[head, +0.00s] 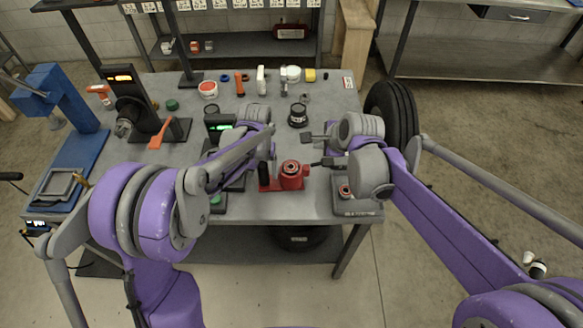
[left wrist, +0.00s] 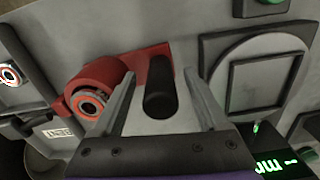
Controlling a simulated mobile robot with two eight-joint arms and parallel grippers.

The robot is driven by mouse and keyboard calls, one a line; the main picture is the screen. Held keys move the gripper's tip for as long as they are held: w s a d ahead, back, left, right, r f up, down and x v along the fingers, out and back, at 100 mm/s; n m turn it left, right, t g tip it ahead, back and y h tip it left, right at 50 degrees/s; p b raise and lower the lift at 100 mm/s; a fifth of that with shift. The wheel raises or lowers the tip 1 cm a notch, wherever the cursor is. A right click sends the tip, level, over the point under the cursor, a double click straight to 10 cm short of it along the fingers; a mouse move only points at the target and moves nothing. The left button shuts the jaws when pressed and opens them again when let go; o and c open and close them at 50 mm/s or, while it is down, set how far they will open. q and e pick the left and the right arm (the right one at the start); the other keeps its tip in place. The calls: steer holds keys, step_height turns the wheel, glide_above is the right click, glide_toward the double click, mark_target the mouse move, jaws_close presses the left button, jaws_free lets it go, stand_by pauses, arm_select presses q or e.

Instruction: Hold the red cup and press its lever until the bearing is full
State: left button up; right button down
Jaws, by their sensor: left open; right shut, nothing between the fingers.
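The red cup (head: 292,175) stands on a red base near the table's front edge. A ringed bearing shows in its open face in the left wrist view (left wrist: 90,104). Its upright black handle (left wrist: 159,94) rises from the red base beside the cup. My left gripper (head: 267,156) is open, with its fingers on either side of the black handle and gaps visible on both sides. My right gripper (head: 316,163) is shut and empty, just right of the cup in the head view. The lever cannot be made out clearly.
A grey fixture (head: 362,208) with a red ring stands at the table's right front corner. A black-framed square plate (left wrist: 262,82) lies beside the handle. A blue press (head: 70,115) stands at the left. Several small items line the table's back.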

arm_select(q)
step_height(320, 180, up, 12)
steer(key=shift+r, duration=0.1)
steer(key=shift+s+a, duration=0.1)
steer(key=shift+s, duration=0.05)
steer(key=s+a+f+t, duration=0.1)
steer(key=s+a+t, duration=0.2)
steer(key=s, duration=0.7)
steer(key=s+a+f+n+t, duration=0.1)
steer(key=s+a+t, duration=0.2)
steer(key=s+a, duration=0.3)
steer(key=s, duration=0.5)
steer(key=shift+s+a, duration=0.15)
arm_select(e)
steer(key=s+d+f+n+h, duration=0.1)
steer(key=s+d+n, duration=0.4)
steer(key=s+n, duration=0.3)
steer(key=s+d+f+n+h, duration=0.1)
steer(key=s+d+n+h, duration=0.1)
steer(key=s+d+n, duration=0.3)
steer(key=s+n, duration=0.4)
steer(key=s, duration=0.5)
steer(key=shift+f+n, duration=0.15)
steer(key=shift+n, duration=0.15)
steer(key=shift+w, duration=0.15)
